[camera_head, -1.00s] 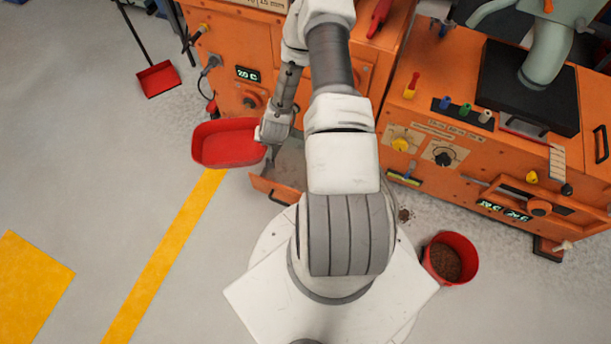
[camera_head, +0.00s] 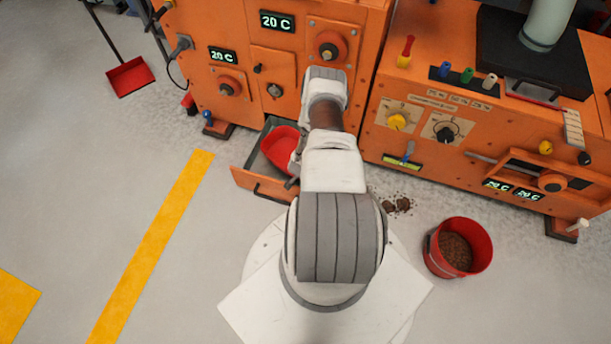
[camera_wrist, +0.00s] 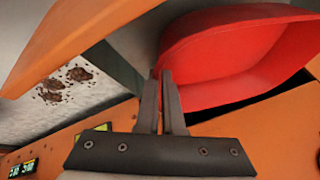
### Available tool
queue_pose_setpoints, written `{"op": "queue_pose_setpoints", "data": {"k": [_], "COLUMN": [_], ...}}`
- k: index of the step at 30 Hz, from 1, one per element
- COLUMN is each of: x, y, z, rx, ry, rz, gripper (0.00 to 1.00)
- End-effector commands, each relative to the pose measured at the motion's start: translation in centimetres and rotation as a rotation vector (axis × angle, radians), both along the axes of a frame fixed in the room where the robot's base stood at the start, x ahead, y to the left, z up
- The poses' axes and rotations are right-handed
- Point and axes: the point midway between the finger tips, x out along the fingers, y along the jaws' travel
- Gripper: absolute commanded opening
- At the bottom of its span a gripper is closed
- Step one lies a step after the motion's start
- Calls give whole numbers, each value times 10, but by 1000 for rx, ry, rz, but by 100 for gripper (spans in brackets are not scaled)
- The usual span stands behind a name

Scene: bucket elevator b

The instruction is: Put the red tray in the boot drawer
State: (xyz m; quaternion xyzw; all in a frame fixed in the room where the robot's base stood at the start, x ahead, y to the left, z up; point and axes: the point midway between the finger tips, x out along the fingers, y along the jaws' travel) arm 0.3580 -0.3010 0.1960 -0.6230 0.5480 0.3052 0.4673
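The red tray (camera_head: 278,149) sits inside the open boot drawer (camera_head: 258,186), low on the left orange machine, with its right part hidden by my arm in the head view. In the wrist view the tray (camera_wrist: 235,55) fills the upper right, beside the drawer's grey inner wall (camera_wrist: 132,42) and orange front (camera_wrist: 85,42). My gripper (camera_wrist: 162,78) has its two fingers close together at the tray's near rim, and they appear shut on it. The tray's underside is hidden, so I cannot tell whether it rests flat on the drawer floor.
A red bucket of brown grain (camera_head: 458,249) stands on the floor at right. Spilled clumps (camera_head: 398,205) lie near the right machine (camera_head: 470,120). A red dustpan (camera_head: 129,76) lies at upper left. The floor left of the drawer is clear.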

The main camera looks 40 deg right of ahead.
Motion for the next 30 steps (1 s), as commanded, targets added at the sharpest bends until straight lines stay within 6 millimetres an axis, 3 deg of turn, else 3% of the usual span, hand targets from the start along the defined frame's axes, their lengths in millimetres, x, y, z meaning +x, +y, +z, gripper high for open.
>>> {"op": "queue_pose_setpoints", "data": {"k": [1, 8, 13, 25, 27, 30], "x": [0, 1, 1, 1, 1, 1], "y": [0, 0, 0, 0, 0, 0], "z": [-12, -29, -54, -58, -58, -58], "rx": [0, 0, 0, -1, -1, -1], "ry": [0, -1, -1, 0, 0, 0], "rz": [0, 1, 2, 2, 2, 2], "gripper": [0, 0, 0, 0, 17, 34]}}
